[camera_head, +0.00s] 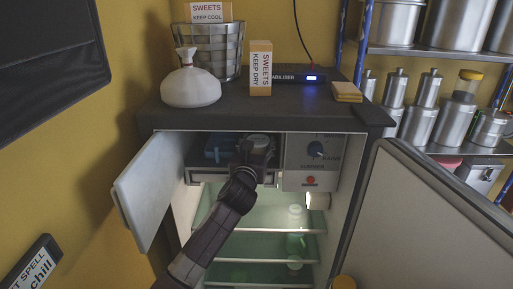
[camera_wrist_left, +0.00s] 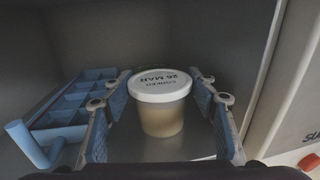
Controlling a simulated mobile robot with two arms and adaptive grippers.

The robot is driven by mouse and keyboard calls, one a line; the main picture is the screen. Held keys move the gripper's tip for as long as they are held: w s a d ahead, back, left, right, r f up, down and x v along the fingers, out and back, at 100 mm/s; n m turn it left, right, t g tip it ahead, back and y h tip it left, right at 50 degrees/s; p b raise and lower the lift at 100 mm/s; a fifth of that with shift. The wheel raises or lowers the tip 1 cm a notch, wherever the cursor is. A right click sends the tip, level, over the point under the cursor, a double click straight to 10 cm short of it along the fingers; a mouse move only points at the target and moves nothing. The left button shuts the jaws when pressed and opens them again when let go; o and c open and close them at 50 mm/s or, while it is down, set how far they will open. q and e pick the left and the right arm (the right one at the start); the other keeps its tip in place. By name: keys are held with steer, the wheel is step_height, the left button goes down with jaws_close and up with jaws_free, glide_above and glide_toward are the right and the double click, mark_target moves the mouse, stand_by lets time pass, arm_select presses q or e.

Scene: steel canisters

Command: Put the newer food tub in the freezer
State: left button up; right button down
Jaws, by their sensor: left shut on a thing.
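The food tub (camera_wrist_left: 162,118) is a clear tub with pale contents and a white lid whose upside-down print seems to read "26 MAR". It stands upright inside the freezer compartment (camera_head: 197,150) at the top of the fridge. My left gripper (camera_wrist_left: 160,90) is shut on the tub, with a blue-padded finger on each side. In the head view my left gripper (camera_head: 258,148) reaches into the freezer and largely hides the tub. The white freezer door (camera_head: 150,195) stands open to the left. My right gripper is not in view.
A blue ice tray (camera_wrist_left: 70,112) lies left of the tub, close to the left finger. The control panel (camera_head: 312,155) borders the compartment on the right. The large fridge door (camera_head: 430,220) is open to the right. Bottles (camera_head: 295,235) stand on the lower shelves.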

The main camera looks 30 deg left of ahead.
arm_select(q)
steer(key=shift+s+d+r, duration=0.1)
steer(key=shift+d+r, duration=0.05)
steer(key=shift+d, duration=0.05)
steer(key=o, duration=1.1)
steer(key=shift+f, duration=0.2)
steer(key=shift+o, duration=0.2)
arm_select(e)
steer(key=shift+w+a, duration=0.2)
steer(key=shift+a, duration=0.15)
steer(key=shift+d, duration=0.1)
